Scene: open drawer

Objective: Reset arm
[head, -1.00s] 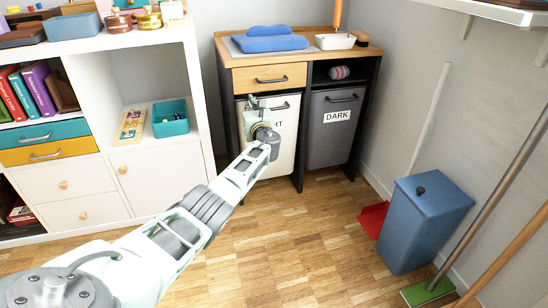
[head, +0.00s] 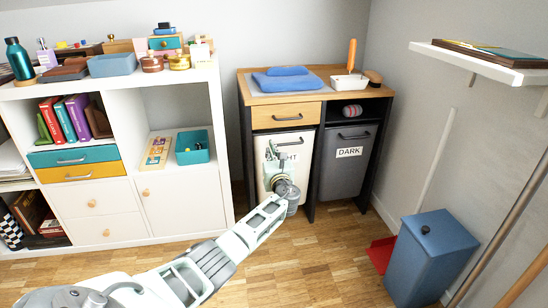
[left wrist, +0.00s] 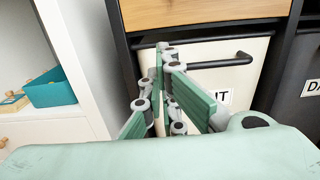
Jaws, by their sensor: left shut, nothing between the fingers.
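My left gripper (head: 273,150) is in front of the white hamper front (head: 296,158) in the laundry cabinet, below its wooden drawer (head: 287,115). In the left wrist view the gripper (left wrist: 163,52) is shut and empty, its green-padded fingers together. It points at the white front, near the dark bar handle (left wrist: 225,62); I cannot tell whether it touches. The wooden drawer above looks closed. My left arm reaches in from the bottom left. My right gripper is in neither current view.
A white shelf unit (head: 222,150) with books and a teal bin (head: 193,147) stands left. The grey DARK hamper (head: 347,165) is right of the white one. A blue trash bin (head: 432,262) stands at the right wall, below a wall shelf (head: 480,62). Wooden floor (head: 320,265) is clear between.

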